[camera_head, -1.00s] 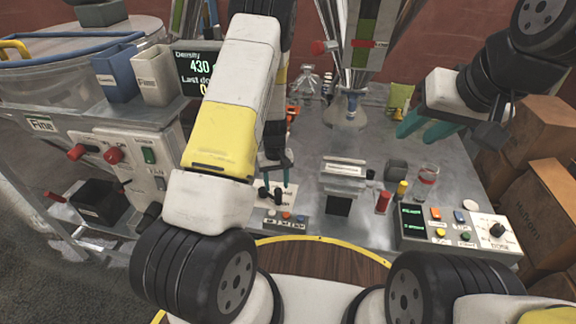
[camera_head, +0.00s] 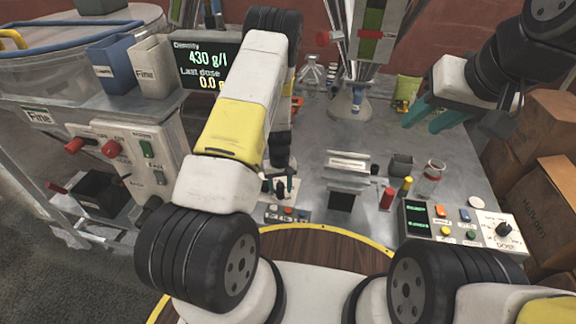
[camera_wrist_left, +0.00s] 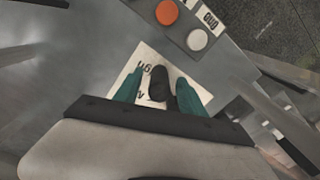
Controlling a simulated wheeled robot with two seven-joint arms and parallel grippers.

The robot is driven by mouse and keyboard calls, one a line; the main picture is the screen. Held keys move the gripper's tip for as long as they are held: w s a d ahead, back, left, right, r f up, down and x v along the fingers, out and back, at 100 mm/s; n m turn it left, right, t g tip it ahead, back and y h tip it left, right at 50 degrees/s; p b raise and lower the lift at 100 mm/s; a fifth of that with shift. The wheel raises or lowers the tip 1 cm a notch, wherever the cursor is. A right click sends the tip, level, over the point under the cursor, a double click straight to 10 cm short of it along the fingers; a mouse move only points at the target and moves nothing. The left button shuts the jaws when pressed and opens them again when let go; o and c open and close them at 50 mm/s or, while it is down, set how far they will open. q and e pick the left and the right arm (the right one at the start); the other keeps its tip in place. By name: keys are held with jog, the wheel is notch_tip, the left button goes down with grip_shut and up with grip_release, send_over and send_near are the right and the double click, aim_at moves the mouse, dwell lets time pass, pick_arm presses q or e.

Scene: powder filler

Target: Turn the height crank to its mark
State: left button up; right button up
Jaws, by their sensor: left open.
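The height crank shows as a dark upright handle (camera_wrist_left: 158,84) in the left wrist view. It stands on a white label plate (camera_wrist_left: 146,60) whose lettering is partly covered. My left gripper (camera_wrist_left: 160,92) is open, with one teal finger on each side of the handle. Whether the fingers touch it I cannot tell. In the head view my left gripper (camera_head: 280,184) points down at the small crank plate, and the arm hides part of that area. The crank's mark cannot be made out. My right gripper (camera_head: 430,116) is raised at the right, its teal fingers apart and empty.
A small button panel (camera_head: 288,214) lies just in front of the crank plate. A hopper block (camera_head: 345,172), red and yellow posts and a glass jar (camera_head: 429,178) stand to the right. A dosing control panel (camera_head: 455,222) is at the front right.

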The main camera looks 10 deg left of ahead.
pick_arm(q)
grip_shut()
dwell(1.4)
